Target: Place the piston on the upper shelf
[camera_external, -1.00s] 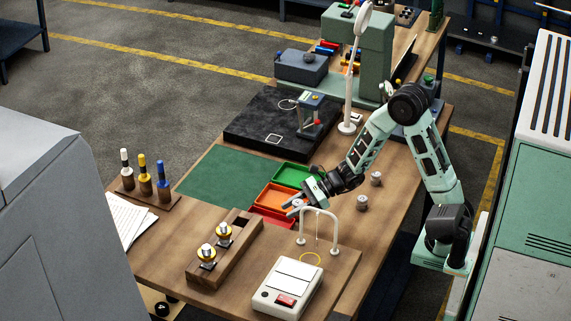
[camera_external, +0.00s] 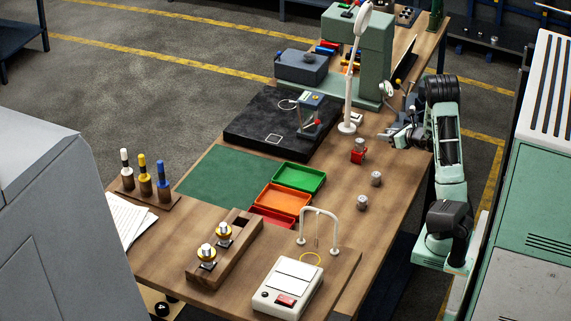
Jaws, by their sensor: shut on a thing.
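My gripper (camera_external: 386,137) is above the right part of the wooden bench, to the right of the red block. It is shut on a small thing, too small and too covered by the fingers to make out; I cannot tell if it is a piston. Two short grey cylinders, which look like pistons, stand on the bench: one (camera_external: 376,179) and a nearer one (camera_external: 361,203). A grey part (camera_external: 359,143) sits on a red block (camera_external: 358,156). I cannot tell which surface is the upper shelf.
Green (camera_external: 300,177), orange (camera_external: 283,199) and red (camera_external: 270,217) trays lie mid-bench. A tall white lamp (camera_external: 348,110) stands left of my gripper. A white wire arch (camera_external: 319,211) and a scale (camera_external: 288,287) are in front. A dark shelf unit (camera_external: 487,43) stands at the back right.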

